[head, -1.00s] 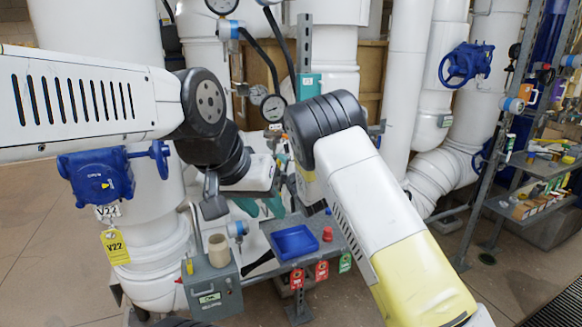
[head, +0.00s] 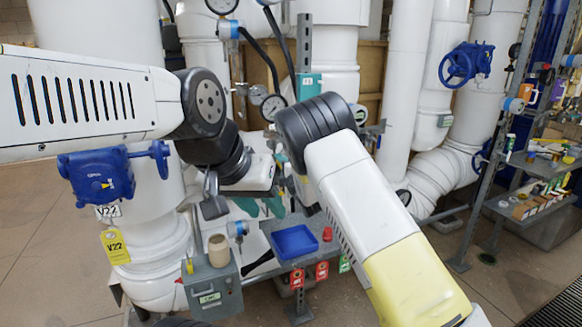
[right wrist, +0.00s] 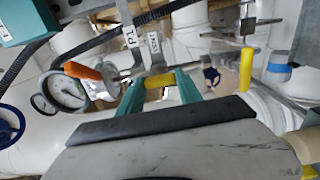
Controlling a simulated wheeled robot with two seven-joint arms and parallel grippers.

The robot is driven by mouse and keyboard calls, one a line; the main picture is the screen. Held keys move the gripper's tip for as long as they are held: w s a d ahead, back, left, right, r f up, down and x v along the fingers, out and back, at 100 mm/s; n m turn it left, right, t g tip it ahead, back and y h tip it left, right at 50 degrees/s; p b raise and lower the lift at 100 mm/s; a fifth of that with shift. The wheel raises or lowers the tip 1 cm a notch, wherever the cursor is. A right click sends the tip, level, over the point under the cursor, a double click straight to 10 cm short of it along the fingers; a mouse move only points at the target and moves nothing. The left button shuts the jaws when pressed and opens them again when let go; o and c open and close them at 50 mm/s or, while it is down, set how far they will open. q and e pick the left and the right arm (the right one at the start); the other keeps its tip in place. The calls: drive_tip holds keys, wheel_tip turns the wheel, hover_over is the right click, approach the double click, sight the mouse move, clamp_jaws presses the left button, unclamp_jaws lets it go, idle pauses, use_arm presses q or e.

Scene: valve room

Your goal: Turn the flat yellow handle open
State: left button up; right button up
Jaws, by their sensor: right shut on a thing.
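In the right wrist view, a flat yellow handle (right wrist: 160,82) lies between the two teal fingers of my right gripper (right wrist: 160,88). The gripper is shut on it; the fingers hide part of its sides. In the head view my right forearm hides the right gripper and this handle. My left gripper (head: 262,205) shows low in the head view, its teal fingers apart and empty, behind the grey box and above the bench.
In the right wrist view an orange handle (right wrist: 83,71) and a pressure gauge (right wrist: 66,92) are at left, and an upright yellow handle (right wrist: 246,68) at right. A blue tray (head: 295,242) sits on the bench. White pipes stand close around.

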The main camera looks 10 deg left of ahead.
drive_tip(key=o, duration=1.4)
drive_tip(key=shift+s, duration=0.1)
drive_tip(key=v, duration=0.7)
drive_tip(key=shift+s+d, duration=0.2)
drive_tip(key=shift+s, duration=0.1)
